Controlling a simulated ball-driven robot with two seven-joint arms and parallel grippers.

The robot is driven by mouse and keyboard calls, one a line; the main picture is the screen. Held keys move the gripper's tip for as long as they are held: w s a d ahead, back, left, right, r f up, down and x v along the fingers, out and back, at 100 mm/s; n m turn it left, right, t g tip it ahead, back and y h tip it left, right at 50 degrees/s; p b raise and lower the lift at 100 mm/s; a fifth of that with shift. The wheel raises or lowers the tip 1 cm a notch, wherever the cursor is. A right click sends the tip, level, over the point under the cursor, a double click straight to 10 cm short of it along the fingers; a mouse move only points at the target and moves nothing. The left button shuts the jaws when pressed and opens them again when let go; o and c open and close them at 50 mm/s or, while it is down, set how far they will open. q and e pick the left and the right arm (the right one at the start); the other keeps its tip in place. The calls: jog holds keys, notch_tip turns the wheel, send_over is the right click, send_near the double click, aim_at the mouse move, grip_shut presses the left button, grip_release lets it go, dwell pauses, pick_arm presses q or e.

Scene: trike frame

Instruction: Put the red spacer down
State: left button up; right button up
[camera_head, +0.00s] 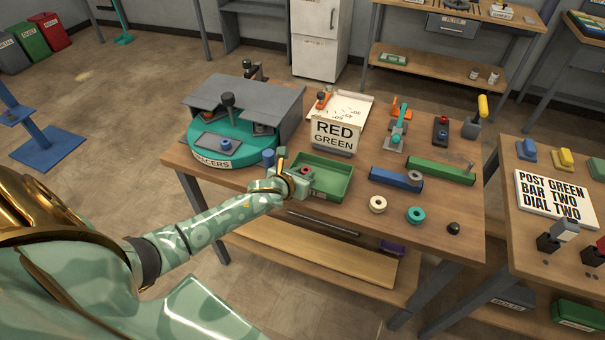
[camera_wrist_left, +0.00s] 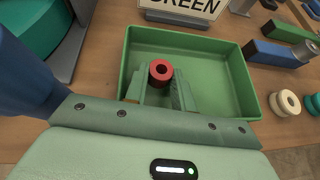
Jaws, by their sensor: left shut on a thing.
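The red spacer (camera_wrist_left: 160,72) is a short red ring with a dark hole. My left gripper (camera_wrist_left: 160,88) is shut on it, and the spacer sits between the fingertips over the green tray (camera_wrist_left: 228,95). I cannot tell whether the spacer touches the tray floor. In the head view the red spacer (camera_head: 304,170) shows small at my left gripper (camera_head: 298,175), at the left side of the green tray (camera_head: 335,182). The tray looks otherwise empty. My right gripper does not show.
A teal turntable (camera_head: 215,150) labelled SPACERS, under a grey cover, stands left of the tray. A RED GREEN sign (camera_head: 334,134) stands behind it. A blue post (camera_head: 268,158) is close to my gripper. Cream (camera_head: 377,204) and teal (camera_head: 415,214) spacers lie to the right.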

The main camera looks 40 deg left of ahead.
pick_arm(q)
jog(key=o, duration=0.7)
jog(key=shift+c, duration=0.2)
jog(key=shift+s+r, duration=0.15)
jog(key=shift+r, duration=0.1)
jog(key=p+v, duration=0.5)
jog(key=v, duration=0.7)
jog(key=s+f+n+g, duration=0.3)
jog(key=s+f+n, duration=0.4)
jog(key=f, duration=0.4)
jog(key=s+f+n+g, duration=0.3)
jog(key=s+f+n, duration=0.4)
jog(key=f, duration=0.5)
jog(key=s+d+f+n+g, duration=0.1)
jog(key=s+d+f+n, duration=0.2)
jog(key=s, duration=0.6)
jog(key=s+d+f+n+g, duration=0.2)
jog(key=s+f+n, duration=0.3)
jog(key=s+n, duration=0.3)
jog(key=s+d+f+n+g+h, duration=0.1)
jog(key=s+d+f+n+g, duration=0.1)
jog(key=s+n, duration=0.4)
jog(key=s+d+f, duration=0.1)
jog(key=s+f, duration=0.1)
jog(key=s, duration=0.3)
jog(key=shift+d+f, duration=0.25)
jog(key=shift+d, duration=0.1)
